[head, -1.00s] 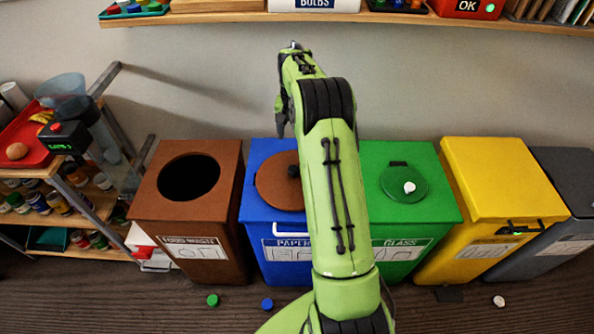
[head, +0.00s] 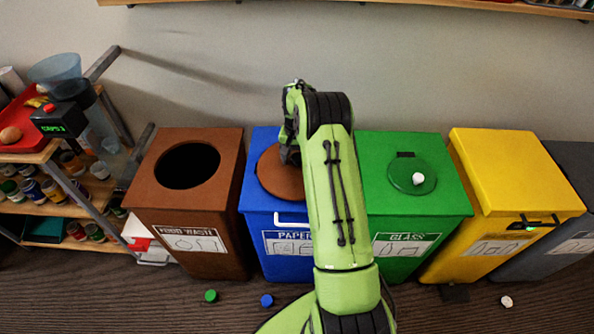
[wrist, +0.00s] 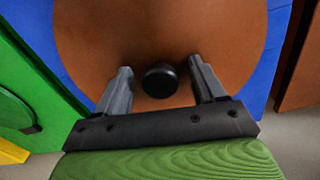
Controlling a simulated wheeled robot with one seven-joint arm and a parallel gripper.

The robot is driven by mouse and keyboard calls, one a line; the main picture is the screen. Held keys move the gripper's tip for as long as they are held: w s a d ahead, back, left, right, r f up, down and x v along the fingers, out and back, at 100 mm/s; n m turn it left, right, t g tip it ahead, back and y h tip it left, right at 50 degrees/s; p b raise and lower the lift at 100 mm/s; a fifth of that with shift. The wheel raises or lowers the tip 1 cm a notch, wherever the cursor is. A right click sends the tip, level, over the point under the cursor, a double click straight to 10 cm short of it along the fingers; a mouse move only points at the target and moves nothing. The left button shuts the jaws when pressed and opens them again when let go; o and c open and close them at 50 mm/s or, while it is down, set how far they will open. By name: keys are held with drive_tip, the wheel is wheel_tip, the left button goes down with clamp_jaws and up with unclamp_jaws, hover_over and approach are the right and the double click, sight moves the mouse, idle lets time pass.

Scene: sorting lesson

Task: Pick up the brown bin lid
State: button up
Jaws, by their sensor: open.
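The brown bin lid (head: 278,177) is a round disc lying on top of the blue paper bin (head: 258,205). My arm hides its right part in the head view. In the wrist view the lid (wrist: 150,35) fills the upper middle, and its black knob (wrist: 159,80) shows between my fingers. My gripper (wrist: 162,80) is open, with one finger on each side of the knob and a gap on both sides. In the head view my gripper (head: 288,152) is over the lid, partly hidden by my arm.
The brown food waste bin (head: 226,165) at left has an open round hole. The green glass bin (head: 440,200) has a green lid with a white knob. Yellow (head: 500,170) and grey bins stand further right. Green (head: 211,296), blue (head: 267,301) and white caps (head: 506,301) lie on the floor.

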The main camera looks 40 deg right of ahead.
drive_tip(key=c, duration=1.2)
